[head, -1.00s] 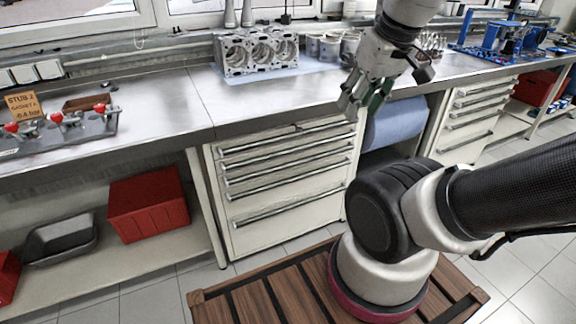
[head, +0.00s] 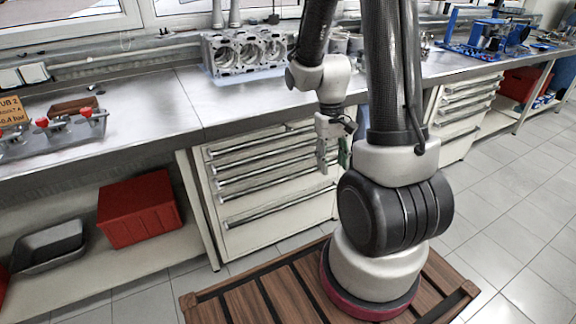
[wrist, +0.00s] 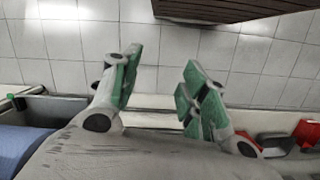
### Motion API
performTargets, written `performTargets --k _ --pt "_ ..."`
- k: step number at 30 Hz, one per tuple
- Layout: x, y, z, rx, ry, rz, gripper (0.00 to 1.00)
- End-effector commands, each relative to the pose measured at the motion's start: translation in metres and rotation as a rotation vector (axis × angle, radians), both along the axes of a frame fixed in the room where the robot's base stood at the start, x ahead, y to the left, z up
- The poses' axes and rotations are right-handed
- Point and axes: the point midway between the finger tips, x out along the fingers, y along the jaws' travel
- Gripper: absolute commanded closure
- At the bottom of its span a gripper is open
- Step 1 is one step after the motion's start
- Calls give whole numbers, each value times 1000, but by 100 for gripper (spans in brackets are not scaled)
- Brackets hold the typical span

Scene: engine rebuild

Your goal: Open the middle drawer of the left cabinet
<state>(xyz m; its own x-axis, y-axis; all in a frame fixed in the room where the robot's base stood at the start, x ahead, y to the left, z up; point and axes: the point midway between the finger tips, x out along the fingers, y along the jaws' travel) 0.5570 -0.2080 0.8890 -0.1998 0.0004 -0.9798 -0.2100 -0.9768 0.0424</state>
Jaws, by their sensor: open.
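The left cabinet (head: 230,236) is a white drawer unit under the metal workbench in the head view. Its drawers, stacked with long grey handles, all look shut. A middle drawer (head: 262,171) sits between narrower drawers above and a deeper one below. My gripper (head: 333,154) hangs at the cabinet's right edge, fingers down and apart, in front of the drawer fronts. In the wrist view my gripper (wrist: 162,78) shows two green-padded fingers spread with nothing between them. A pale strip of the cabinet lies behind them. I cannot tell whether a finger touches a handle.
The workbench (head: 150,135) overhangs the cabinet and carries an engine block (head: 243,55). A red bin (head: 138,208) and a grey tray (head: 48,246) sit on the lower shelf at left. A second drawer cabinet (head: 462,115) stands at right. Tiled floor there is clear.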

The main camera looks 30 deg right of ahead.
Motion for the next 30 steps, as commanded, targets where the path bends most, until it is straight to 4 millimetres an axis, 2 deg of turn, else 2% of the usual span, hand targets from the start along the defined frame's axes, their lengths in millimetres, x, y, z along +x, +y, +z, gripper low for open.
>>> performTargets --k 1,5,12,15,18,21,23,27,30 --pt "8 -6 -30 -4 8 -29 56" --pt "33 -18 -105 -20 -37 -121 56" --pt "71 -32 -254 -21 -225 -355 56" --pt "86 -32 -311 8 -356 -487 56" --pt "109 -30 -356 73 -530 -643 56" --pt "142 -27 -370 180 -728 -800 56" --pt "167 -26 -362 263 -854 -886 56" --pt "231 -32 -301 505 -1139 -1043 56" --pt "250 -33 -264 666 -1258 -1127 56"
